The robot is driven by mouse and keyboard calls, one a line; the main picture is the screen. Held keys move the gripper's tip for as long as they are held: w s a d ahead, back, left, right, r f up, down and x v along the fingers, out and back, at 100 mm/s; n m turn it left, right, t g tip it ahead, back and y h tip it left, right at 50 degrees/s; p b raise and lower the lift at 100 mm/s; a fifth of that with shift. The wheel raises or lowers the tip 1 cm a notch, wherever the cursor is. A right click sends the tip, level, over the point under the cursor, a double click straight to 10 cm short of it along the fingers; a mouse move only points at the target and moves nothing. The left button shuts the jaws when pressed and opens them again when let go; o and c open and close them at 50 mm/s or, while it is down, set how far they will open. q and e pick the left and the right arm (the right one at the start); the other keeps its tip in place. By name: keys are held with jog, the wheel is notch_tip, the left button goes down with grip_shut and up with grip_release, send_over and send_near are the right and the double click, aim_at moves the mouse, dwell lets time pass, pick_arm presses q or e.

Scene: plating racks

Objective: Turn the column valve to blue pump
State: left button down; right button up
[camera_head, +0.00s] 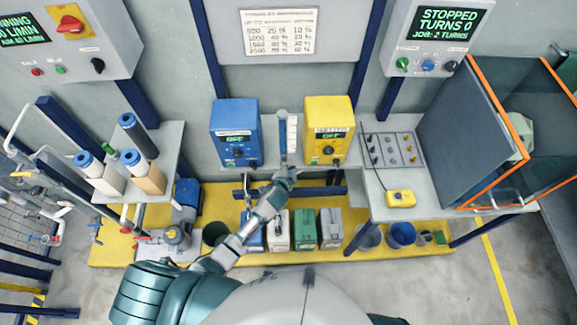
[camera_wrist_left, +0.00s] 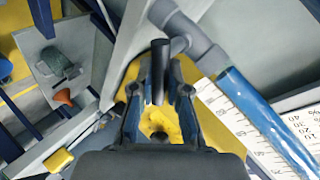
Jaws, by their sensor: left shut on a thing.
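The blue pump (camera_head: 235,134) and the yellow pump (camera_head: 328,130) stand side by side on the shelf, both with small green-lettered displays. Between them rises the thin blue column (camera_head: 283,120) with a white scale strip, which also shows at the right of the left wrist view (camera_wrist_left: 270,118). My left gripper (camera_head: 286,175) is at the column's lower end. In the left wrist view its two fingers (camera_wrist_left: 159,90) are shut on a dark cylindrical valve handle (camera_wrist_left: 159,68). The valve body is mostly hidden in the head view by the gripper. My right gripper is out of view.
Bottles with blue caps (camera_head: 88,163) stand on the left shelf. A right shelf (camera_head: 430,200) holds a switch panel (camera_head: 391,150) and a yellow box (camera_head: 400,198). Several canisters and buckets stand on the yellow platform (camera_head: 120,240). An orange-edged enclosure (camera_head: 470,130) is at the right.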

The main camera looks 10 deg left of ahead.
pick_arm(q)
jog(key=shift+d, duration=0.25)
jog(key=c, duration=1.2)
grip_release()
jog(key=shift+o, duration=0.3)
jog(key=shift+w+f, duration=0.15)
jog(key=shift+d, duration=0.1)
jog(key=v, duration=1.2)
